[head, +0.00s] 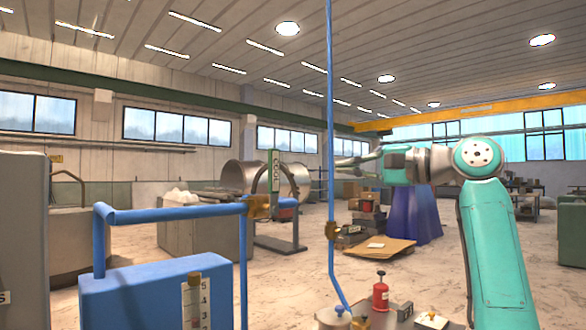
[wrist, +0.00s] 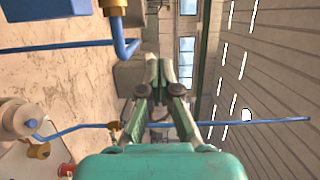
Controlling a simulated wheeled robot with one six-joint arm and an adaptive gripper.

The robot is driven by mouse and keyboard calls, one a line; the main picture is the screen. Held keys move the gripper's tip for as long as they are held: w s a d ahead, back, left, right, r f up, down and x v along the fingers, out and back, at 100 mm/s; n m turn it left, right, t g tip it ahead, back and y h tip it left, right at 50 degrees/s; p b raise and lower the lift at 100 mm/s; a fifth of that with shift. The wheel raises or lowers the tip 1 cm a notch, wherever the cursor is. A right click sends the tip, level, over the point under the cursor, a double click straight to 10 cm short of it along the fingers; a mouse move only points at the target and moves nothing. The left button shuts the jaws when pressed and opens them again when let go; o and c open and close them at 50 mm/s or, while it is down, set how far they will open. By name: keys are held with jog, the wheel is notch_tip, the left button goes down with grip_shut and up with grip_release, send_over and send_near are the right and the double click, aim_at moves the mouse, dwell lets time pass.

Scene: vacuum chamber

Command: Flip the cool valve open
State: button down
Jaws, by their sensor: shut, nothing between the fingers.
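The cool valve has a brass body (head: 258,207) on the blue pipe at the right end of its level run. Its green handle, marked COOL (head: 275,170), stands upright above the body in the head view. A brass fitting on a blue pipe, seemingly this valve's body, shows at the top edge of the wrist view (wrist: 114,6); I cannot make out the handle there. My gripper (head: 342,161) is to the right of the handle, apart from it, pointing left. Its fingers are together and empty in the wrist view (wrist: 159,65).
A thin upright blue pipe (head: 329,90) crosses the head view near my gripper. A blue gauge box (head: 140,300) stands below the level blue pipe (head: 170,213). A red bottle-like object (head: 380,295) sits low at front right. Crates and a cardboard sheet (head: 368,249) lie behind.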

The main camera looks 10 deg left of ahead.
aim_at(274, 181)
jog(key=a, duration=1.1)
jog(key=shift+w+a, duration=0.3)
jog(key=shift+w, duration=0.15)
